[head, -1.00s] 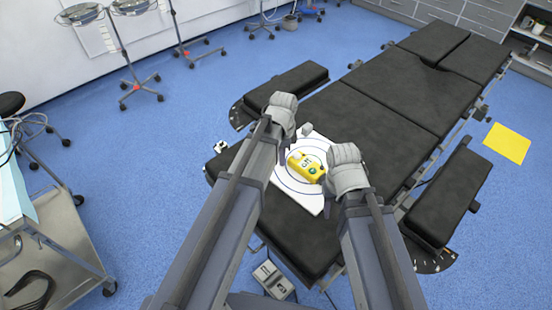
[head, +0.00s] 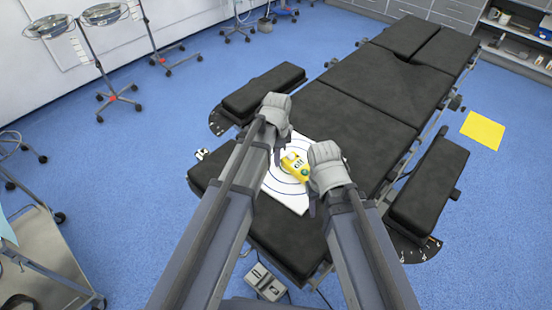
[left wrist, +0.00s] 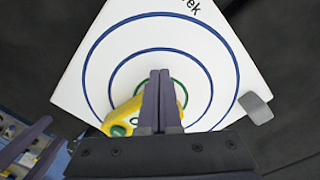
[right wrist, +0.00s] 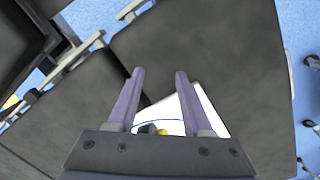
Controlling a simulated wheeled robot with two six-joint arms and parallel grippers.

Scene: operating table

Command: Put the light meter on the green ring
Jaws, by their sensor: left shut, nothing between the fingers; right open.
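The light meter (head: 296,166) is a yellow device with a green round part. It lies on a white board (head: 290,202) with blue rings, near its middle. In the left wrist view the green ring (left wrist: 181,90) is at the board's centre, partly covered by the light meter (left wrist: 132,118) and my fingers. My left gripper (left wrist: 160,74) is shut and empty, above the meter and ring; whether it touches the meter is unclear. My right gripper (right wrist: 159,74) is open and empty, beside the board.
The board lies on a black padded operating table (head: 345,120) with a side pad (head: 264,90) at left and another (head: 430,188) at right. A small grey piece (left wrist: 256,108) sits at the board's edge. A yellow square (head: 482,130) lies on the blue floor.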

